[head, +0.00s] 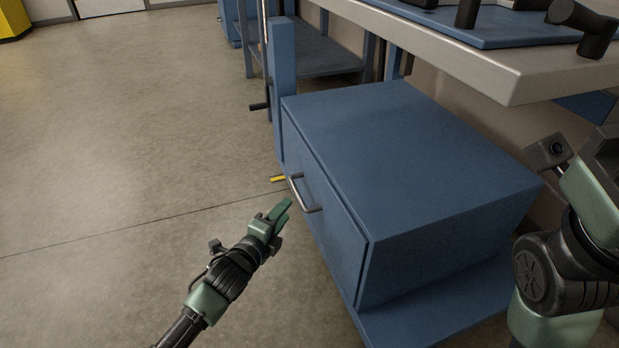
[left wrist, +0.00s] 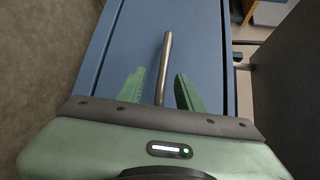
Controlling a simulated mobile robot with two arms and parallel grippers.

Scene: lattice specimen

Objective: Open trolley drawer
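The blue trolley drawer (head: 325,200) has a metal bar handle (head: 304,194) on its front, which faces left in the head view. The drawer front looks closed against the blue trolley body (head: 410,155). My left gripper (head: 279,212) is just in front of the handle in the head view. In the left wrist view its two green fingers (left wrist: 160,92) are apart, with the handle (left wrist: 165,65) showing between them. I cannot tell whether the fingers touch the handle. My right arm shows at the right edge, but its gripper fingers are not in view.
A workbench with a pale top (head: 500,70) stands above and behind the trolley. A blue post (head: 283,90) rises at the drawer's far corner. A small yellow piece (head: 278,179) lies near the front. The floor (head: 120,150) to the left is clear.

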